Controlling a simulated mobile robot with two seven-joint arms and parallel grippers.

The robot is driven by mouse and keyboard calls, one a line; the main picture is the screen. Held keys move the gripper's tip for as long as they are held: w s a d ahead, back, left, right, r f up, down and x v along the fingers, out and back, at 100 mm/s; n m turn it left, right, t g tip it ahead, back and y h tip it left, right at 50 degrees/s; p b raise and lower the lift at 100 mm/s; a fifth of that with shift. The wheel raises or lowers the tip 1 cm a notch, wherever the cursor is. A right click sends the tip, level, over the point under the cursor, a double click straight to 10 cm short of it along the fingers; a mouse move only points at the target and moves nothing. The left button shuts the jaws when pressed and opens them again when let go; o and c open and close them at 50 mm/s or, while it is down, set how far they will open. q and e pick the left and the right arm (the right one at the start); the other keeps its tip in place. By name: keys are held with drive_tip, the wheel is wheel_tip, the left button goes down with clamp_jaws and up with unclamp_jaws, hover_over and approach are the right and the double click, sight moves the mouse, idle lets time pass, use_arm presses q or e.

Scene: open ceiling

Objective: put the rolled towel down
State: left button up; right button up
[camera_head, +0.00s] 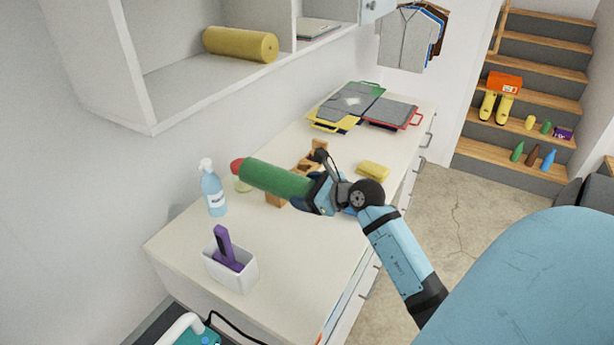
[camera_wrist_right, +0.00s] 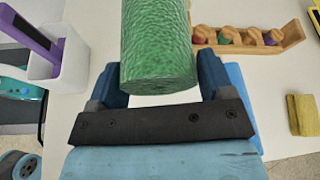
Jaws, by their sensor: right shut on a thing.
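A green rolled towel (camera_head: 275,180) is held by my right gripper (camera_head: 316,190) above the white counter (camera_head: 190,250). It points to the left, away from the gripper. In the right wrist view the towel (camera_wrist_right: 160,45) sits between the two blue fingers, one on each side. A red patch shows at its far end in the head view; I cannot tell whether it belongs to the towel. A second rolled towel, yellow (camera_head: 240,44), lies on the wall shelf (camera_head: 185,83). My left gripper is not in view.
A spray bottle (camera_head: 213,190) and a white holder (camera_head: 231,269) with a purple tool stand on the left part of the counter. A wooden rack (camera_wrist_right: 262,44) is beneath the towel. A yellow sponge (camera_head: 373,171) and folded items (camera_head: 350,105) lie farther back. The counter's front area is bare.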

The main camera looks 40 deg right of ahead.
sight(292, 174)
drive_tip(key=shift+r, duration=2.4)
drive_tip(key=w+a+n+g+y+p, duration=0.1)
drive_tip(key=a+n+y, duration=0.2)
drive_tip(key=a, duration=1.6)
drive_tip(key=shift+w+a+r+n+g+y, duration=0.2)
drive_tip(key=shift+w+r+n+g+y, duration=0.1)
drive_tip(key=shift+y, duration=0.2)
